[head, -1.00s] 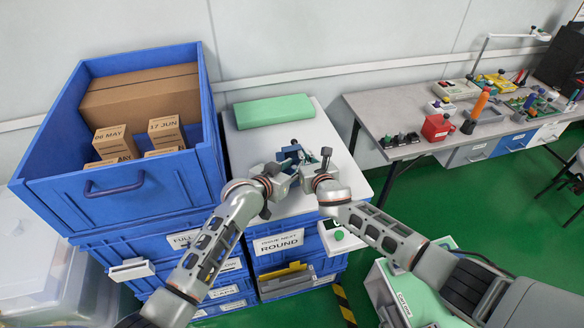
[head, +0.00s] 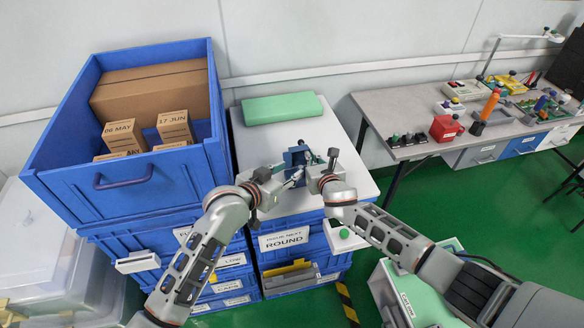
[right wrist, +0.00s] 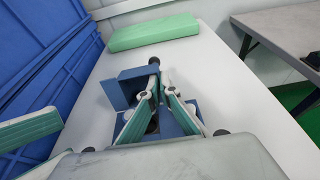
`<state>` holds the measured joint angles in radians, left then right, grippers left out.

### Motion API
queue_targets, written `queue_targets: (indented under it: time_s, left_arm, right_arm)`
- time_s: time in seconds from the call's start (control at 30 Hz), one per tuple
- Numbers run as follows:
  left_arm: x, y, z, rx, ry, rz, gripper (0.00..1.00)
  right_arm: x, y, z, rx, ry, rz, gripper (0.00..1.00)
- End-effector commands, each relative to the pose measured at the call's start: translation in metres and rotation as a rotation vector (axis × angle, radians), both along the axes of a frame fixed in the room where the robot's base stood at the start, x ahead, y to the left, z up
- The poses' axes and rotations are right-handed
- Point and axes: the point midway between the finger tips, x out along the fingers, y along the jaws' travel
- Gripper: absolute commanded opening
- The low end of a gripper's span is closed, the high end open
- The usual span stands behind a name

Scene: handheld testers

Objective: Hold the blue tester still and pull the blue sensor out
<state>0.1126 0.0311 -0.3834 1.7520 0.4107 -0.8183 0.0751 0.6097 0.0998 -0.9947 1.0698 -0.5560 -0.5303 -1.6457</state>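The blue tester (head: 297,156) stands on the white worktop (head: 262,148), partly hidden by my grippers in the head view. In the right wrist view the tester (right wrist: 126,88) shows a box-like blue body with an open front, and a black knob (right wrist: 154,62) stands at its far side. My right gripper (right wrist: 160,82) has its green-padded fingers apart, reaching over the tester; it is at the tester's right in the head view (head: 325,168). My left gripper (head: 284,177) is in front of the tester at the left, its fingers apart and empty. I cannot make out the blue sensor clearly.
A green pad (head: 282,109) lies at the back of the worktop. A tall blue crate (head: 130,195) with cardboard boxes stands close at the left. A grey bench (head: 385,110) with several devices, including a red box (head: 445,129), stands at the right.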

Motion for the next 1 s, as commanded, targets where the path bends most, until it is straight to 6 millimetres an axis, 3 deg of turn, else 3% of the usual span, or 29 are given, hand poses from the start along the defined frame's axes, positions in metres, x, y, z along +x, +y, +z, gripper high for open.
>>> queue_targets:
  time_s: [0.27,0.3,0.37,0.77,1.0]
  left_arm:
    - [-0.001,0.002,-0.001,0.003,0.002,0.001,0.33]
    - [-0.001,0.002,-0.001,0.003,0.002,0.001,0.33]
    - [-0.001,0.002,-0.001,0.004,0.001,0.001,0.33]
    - [-0.001,0.002,-0.001,0.004,0.002,0.001,0.33]
    - [-0.001,0.002,-0.001,0.004,0.002,0.001,0.33]
  right_arm:
    - [-0.001,0.001,-0.002,0.002,0.004,0.001,0.00]
    - [-0.001,0.001,-0.002,0.003,0.003,0.001,0.12]
    - [-0.001,0.001,-0.001,0.003,0.002,0.001,0.24]
    - [-0.001,0.000,0.002,0.002,-0.001,-0.001,0.24]
    - [-0.020,-0.007,0.008,0.003,-0.002,0.001,0.24]
